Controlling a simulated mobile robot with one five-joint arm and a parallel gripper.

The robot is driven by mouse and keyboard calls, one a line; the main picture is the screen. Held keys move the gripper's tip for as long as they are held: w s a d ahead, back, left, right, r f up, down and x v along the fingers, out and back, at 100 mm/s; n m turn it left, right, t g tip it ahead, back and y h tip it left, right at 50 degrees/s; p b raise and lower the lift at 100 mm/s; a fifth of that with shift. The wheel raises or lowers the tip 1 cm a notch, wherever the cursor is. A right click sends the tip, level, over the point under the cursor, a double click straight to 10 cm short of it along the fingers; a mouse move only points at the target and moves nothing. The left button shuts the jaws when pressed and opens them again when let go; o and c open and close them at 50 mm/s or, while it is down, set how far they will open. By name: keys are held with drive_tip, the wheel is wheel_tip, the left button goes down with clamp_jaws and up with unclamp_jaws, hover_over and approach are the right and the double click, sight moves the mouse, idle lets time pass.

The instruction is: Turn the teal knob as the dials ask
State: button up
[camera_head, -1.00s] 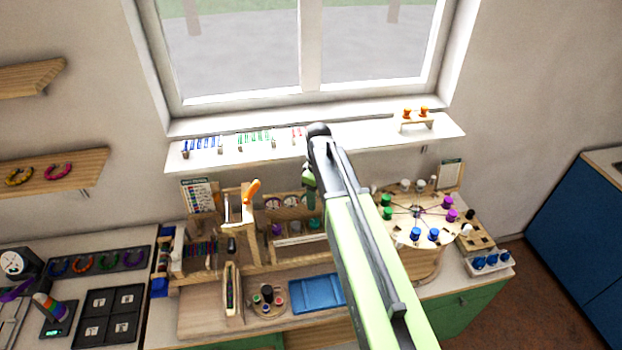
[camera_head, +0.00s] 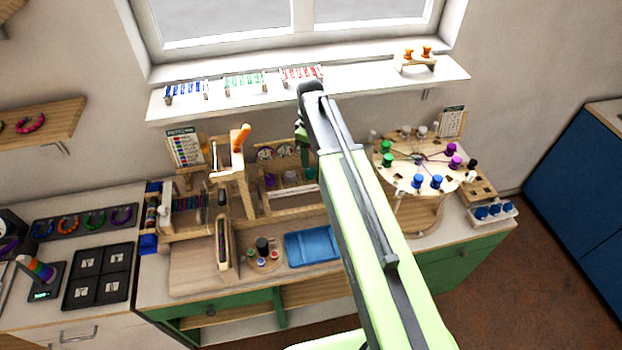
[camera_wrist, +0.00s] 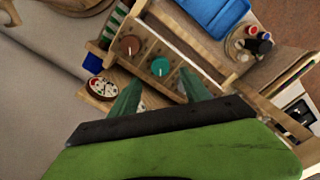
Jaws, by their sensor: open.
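The teal knob (camera_wrist: 160,67) is a round disc with a pale pointer line, set on a wooden panel. In the wrist view it lies just beyond and between the tips of my open, empty gripper (camera_wrist: 160,86); I see no contact. It also shows in the head view (camera_head: 310,173), at the right of a row with a purple knob (camera_head: 270,180) and a greyish knob (camera_head: 290,175). White dials (camera_head: 265,153) stand above the row; their readings are too small to tell. My gripper (camera_head: 302,146) hangs above the teal knob and hides the right part of the dial row.
A reddish-brown knob (camera_wrist: 129,45) sits beside the teal one in the wrist view. A blue tray (camera_head: 312,245) and a round stand (camera_head: 263,262) lie in front. A round wooden bead table (camera_head: 405,172) stands to the right. An orange-handled lever (camera_head: 240,138) rises to the left.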

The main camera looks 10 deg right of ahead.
sight(311, 171)
wheel_tip(311, 171, down, 7)
drive_tip(key=b, duration=0.5)
drive_tip(key=shift+f+b, duration=0.2)
drive_tip(key=shift+b, duration=0.15)
drive_tip(key=shift+r, duration=0.1)
clamp_jaws()
